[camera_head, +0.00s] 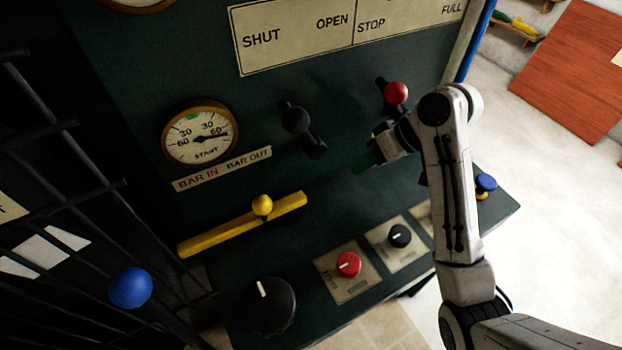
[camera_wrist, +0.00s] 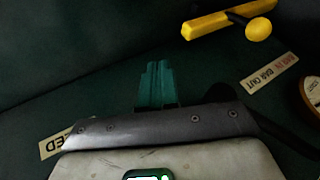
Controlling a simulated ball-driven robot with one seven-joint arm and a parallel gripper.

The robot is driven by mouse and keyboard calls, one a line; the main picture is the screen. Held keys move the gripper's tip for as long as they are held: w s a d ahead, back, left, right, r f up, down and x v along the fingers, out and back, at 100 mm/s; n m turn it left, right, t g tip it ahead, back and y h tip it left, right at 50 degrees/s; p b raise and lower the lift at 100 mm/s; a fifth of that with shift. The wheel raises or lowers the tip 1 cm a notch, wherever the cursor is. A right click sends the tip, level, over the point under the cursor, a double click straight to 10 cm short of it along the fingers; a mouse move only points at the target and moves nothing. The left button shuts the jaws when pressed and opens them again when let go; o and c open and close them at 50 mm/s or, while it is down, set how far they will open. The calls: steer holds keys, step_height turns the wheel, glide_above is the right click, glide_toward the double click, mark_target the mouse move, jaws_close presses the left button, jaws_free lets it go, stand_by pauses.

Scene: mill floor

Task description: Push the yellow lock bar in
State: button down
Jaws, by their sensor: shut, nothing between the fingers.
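The yellow lock bar (camera_head: 225,231) lies along the lower part of the dark green panel, sloping up to the right, with a round yellow knob (camera_head: 262,205) on it. A label reading BAR IN and BAR OUT (camera_head: 222,169) is above it. In the wrist view the bar (camera_wrist: 215,22) and its knob (camera_wrist: 258,29) are at the upper right. My gripper (camera_head: 365,167) is in front of the panel, up and to the right of the bar and apart from it. In the wrist view its teal fingers (camera_wrist: 157,68) are together and empty.
A red-knobbed lever (camera_head: 396,93) and a black lever (camera_head: 297,119) are near my gripper. A gauge (camera_head: 200,136) is at the left. A large black dial (camera_head: 268,305), a red dial (camera_head: 348,265) and a black dial (camera_head: 399,236) sit on the ledge below. Dark railings (camera_head: 75,230) stand left.

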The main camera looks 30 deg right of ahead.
mark_target(285, 206)
steer(key=x, duration=1)
steer(key=shift+a+f, duration=0.1)
steer(key=shift+a, duration=1.95)
steer(key=a+p, duration=0.2)
steer(key=a, duration=0.1)
steer(key=a+p, duration=0.1)
steer(key=a, duration=0.2)
steer(key=shift+a+r+p, duration=0.25)
steer(key=shift+a+p, duration=0.1)
steer(key=shift+a, duration=0.05)
steer(key=shift+a+f, duration=0.15)
steer(key=shift+a, duration=0.25)
